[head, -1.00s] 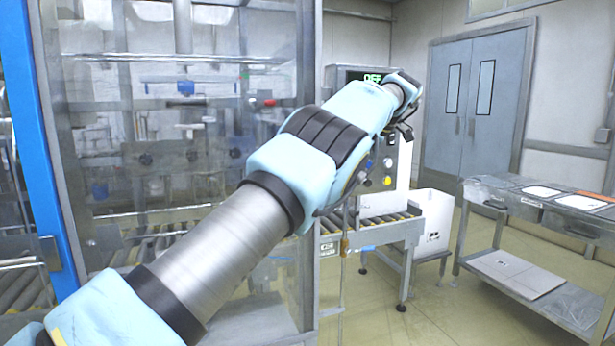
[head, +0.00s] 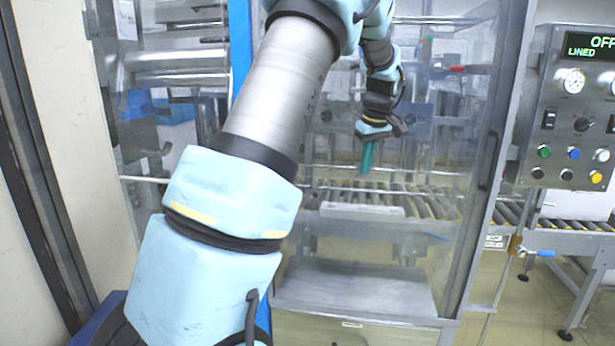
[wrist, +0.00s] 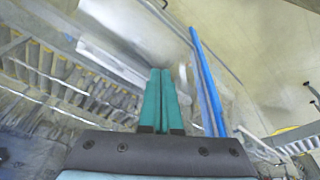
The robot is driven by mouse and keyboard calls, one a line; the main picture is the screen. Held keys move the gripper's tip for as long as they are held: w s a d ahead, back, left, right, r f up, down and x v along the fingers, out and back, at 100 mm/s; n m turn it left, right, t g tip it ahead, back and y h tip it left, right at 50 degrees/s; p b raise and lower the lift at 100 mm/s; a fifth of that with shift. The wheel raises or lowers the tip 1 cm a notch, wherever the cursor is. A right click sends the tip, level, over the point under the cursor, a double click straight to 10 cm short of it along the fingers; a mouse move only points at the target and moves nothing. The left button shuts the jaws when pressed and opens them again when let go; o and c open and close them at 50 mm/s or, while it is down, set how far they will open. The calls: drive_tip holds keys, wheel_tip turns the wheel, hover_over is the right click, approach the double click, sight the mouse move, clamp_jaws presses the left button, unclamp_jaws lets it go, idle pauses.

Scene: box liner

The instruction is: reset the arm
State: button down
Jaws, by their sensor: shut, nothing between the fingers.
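My gripper (head: 368,158) hangs at the end of my bent arm in the upper middle of the head view, in front of the machine's clear panel. Its teal fingers point down and lie together with nothing between them. The wrist view also shows the two fingers (wrist: 161,100) side by side and touching. My light blue and grey arm covers much of the left and middle of the head view and hides part of the machine behind it.
The enclosed machine's clear door (head: 450,130) stands behind my gripper, with a roller conveyor (head: 435,203) inside. A control panel (head: 577,110) reading OFF and LINED is at the right, above another conveyor (head: 575,240). A pale wall (head: 95,120) stands close at the left.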

drive_tip(key=s+a+f+m, duration=0.3)
drive_tip(key=s+a+f, duration=0.1)
drive_tip(key=s+a, duration=0.7)
drive_tip(key=s+a+f+m+g+h, duration=0.1)
drive_tip(key=s+a+f+m, duration=0.2)
drive_tip(key=s+a, duration=0.8)
wheel_tip(320, 180, down, 2)
drive_tip(key=s, duration=0.2)
drive_tip(key=shift+s+f, duration=0.25)
drive_tip(key=shift+s, duration=0.1)
